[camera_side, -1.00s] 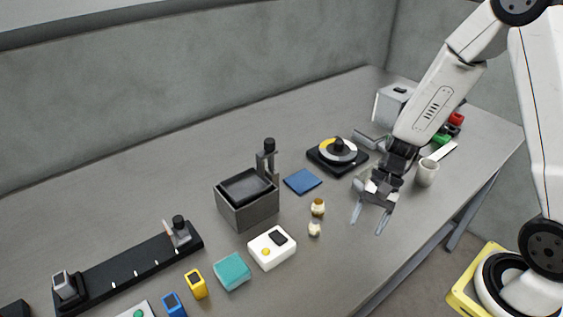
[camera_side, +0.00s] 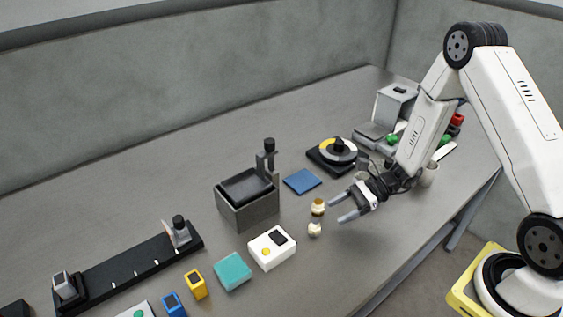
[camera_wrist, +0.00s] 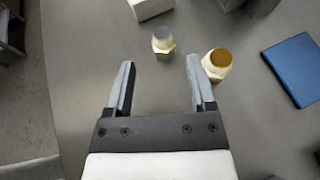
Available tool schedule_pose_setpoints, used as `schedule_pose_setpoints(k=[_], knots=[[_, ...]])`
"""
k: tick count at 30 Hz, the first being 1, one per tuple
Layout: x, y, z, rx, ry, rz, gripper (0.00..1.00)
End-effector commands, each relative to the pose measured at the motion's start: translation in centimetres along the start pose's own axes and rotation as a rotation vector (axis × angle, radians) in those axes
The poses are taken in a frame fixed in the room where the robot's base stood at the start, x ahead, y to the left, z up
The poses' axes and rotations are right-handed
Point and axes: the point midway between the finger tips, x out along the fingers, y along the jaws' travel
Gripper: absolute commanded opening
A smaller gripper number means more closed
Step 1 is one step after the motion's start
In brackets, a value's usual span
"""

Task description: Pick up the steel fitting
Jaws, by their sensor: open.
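The steel fitting (camera_side: 314,229), small with a pale grey end, stands on the table; the wrist view shows it (camera_wrist: 162,42) ahead of the fingertips, roughly in line with the gap. A brass-coloured fitting (camera_side: 318,207) stands close by; in the wrist view it (camera_wrist: 216,64) is just outside the right finger.
A white box with a yellow button (camera_side: 266,252) stands beyond the steel fitting. A blue pad (camera_side: 302,181), a dark open bin (camera_side: 248,208) and a round dial unit (camera_side: 325,162) stand behind.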

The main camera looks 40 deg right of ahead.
Motion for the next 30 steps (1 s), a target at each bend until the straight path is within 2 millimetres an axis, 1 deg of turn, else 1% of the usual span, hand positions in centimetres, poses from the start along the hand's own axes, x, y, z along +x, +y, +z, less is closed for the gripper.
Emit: schedule_pose_setpoints(k=[7,17,20,30], knots=[[1.9,0.0,0.0,-0.002,0.001,0.002,0.71],[2.5,0.0,0.0,-0.002,0.001,0.003,0.71],[3.2,0.0,-0.1,-0.001,0.001,0.004,0.71],[6.7,-0.2,-0.1,-0.001,0.002,0.004,0.71]])
